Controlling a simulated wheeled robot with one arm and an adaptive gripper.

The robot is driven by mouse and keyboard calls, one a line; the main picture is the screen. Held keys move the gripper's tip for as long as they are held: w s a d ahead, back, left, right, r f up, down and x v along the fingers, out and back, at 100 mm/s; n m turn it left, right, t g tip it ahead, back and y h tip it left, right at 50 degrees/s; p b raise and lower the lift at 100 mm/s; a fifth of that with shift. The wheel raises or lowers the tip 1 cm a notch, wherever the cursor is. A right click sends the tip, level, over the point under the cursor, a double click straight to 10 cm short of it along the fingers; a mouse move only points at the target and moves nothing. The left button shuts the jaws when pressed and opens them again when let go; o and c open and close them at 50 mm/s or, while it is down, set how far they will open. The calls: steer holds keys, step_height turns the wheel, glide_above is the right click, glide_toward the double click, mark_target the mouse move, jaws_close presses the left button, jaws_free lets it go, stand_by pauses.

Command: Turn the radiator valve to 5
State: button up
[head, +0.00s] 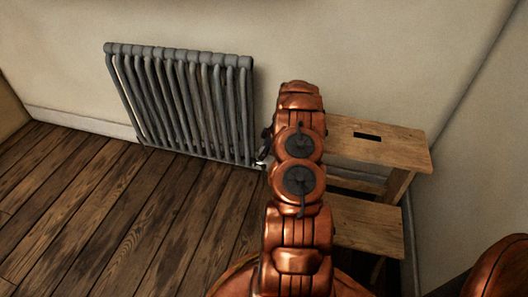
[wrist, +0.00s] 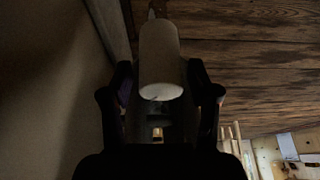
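The radiator valve is a pale, rounded cylinder (wrist: 160,60) in the wrist view, with its lit end face towards the camera. My gripper (wrist: 160,78) has its two dark fingers on either side of the valve head, with narrow dark gaps; it looks open around the head, though contact is hard to judge. No numbers or pointer can be read on the valve. In the head view the grey ribbed radiator (head: 185,100) stands against the wall. A small bit of the valve (head: 262,154) shows at its lower right corner; my copper arm hides most of the gripper there.
A wooden step stool (head: 375,142) stands right of my arm, close beside it, against the wall. The plank floor (head: 110,210) in front of the radiator is clear. A rounded copper-coloured shape (head: 500,268) is at the lower right edge. The wrist view is dim.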

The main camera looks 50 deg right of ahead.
steer(key=c, duration=0.9)
